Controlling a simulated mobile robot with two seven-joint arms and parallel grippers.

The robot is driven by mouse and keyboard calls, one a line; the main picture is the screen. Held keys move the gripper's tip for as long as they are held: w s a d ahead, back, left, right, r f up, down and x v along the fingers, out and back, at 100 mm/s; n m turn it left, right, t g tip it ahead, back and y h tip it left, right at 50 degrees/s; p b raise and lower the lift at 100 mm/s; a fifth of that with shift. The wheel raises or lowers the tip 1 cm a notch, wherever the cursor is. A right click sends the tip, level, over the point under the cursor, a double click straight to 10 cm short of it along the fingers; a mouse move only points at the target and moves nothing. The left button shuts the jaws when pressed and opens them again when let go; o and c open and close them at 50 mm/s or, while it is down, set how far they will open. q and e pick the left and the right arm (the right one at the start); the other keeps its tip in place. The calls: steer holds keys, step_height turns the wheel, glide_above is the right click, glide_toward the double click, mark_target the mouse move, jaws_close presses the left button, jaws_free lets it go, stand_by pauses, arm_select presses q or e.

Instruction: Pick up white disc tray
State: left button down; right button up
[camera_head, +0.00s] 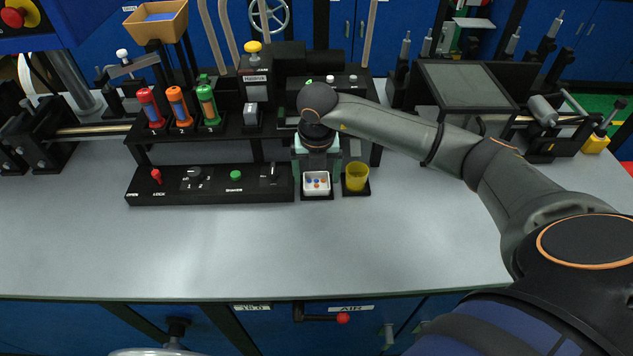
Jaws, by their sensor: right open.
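The white disc tray (317,190) is a small white square tray with several orange and blue discs in it. It sits on a black pad at the front of the black fixture. My right gripper (317,172) comes down over the tray from behind and above, with its pale fingers on either side of the tray's back part. It is open; whether the fingers touch the tray I cannot tell. My left gripper is not in view.
A yellow cup (356,177) stands just right of the tray. A black control panel (210,186) with a red lever and green button lies to the left. Red, orange and green cylinders (178,106) stand behind it. The grey table (250,250) in front is clear.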

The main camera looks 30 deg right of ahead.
steer(key=shift+f, duration=0.5)
steer(key=c, duration=1.1)
steer(key=shift+r, duration=0.15)
